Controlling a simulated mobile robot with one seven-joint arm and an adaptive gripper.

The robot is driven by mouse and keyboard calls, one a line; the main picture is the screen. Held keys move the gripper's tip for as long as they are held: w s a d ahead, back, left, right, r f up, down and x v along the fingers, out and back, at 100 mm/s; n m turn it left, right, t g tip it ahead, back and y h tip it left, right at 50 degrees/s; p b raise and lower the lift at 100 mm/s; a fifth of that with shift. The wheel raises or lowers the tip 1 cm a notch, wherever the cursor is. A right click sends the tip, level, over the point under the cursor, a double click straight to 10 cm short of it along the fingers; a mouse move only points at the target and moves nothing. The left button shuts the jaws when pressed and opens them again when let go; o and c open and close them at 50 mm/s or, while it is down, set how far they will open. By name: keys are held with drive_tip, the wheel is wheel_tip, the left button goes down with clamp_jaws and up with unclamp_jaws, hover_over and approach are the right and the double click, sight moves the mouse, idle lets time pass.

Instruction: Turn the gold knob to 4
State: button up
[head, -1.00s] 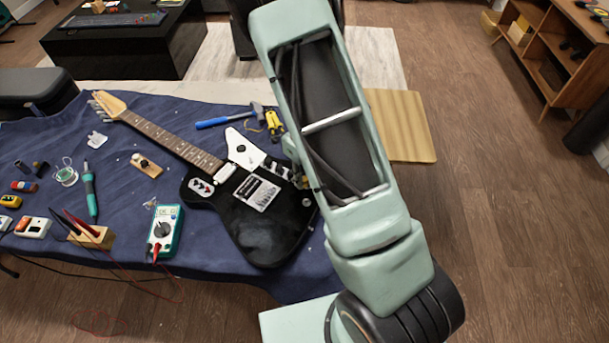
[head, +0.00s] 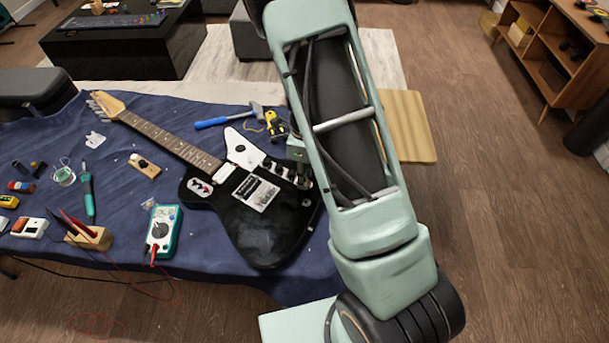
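A black electric guitar (head: 262,234) with a white pickguard lies on the blue cloth, its neck pointing to the upper left. A row of small knobs (head: 273,166) runs along its upper right edge. I cannot make out a gold knob for certain; my gripper covers the right end of that row. My gripper (head: 303,182) is small and dark in the view, at the guitar's right edge by the knobs, partly behind my arm. Whether its fingers touch a knob, and whether they are open or shut, is too small to tell. No dial numbers are readable.
A blue-handled hammer (head: 212,122) and yellow-handled tool (head: 273,122) lie above the guitar. A teal multimeter (head: 162,230), a wooden block with probes (head: 92,238) and a soldering iron (head: 88,194) lie to its left. The blue cloth (head: 120,200) has free patches between them.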

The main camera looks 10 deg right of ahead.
drive_tip(key=c, duration=0.4)
drive_tip(key=shift+c, duration=0.2)
drive_tip(key=shift+r+m+p, duration=0.1)
drive_tip(key=shift+m+p, duration=0.35)
drive_tip(key=shift+m, duration=0.05)
drive_tip(key=shift+m+p, duration=0.35)
drive_tip(key=shift+m, duration=0.25)
drive_tip(key=shift+m+p, duration=0.4)
drive_tip(key=shift+m, duration=0.3)
drive_tip(key=o, duration=0.8)
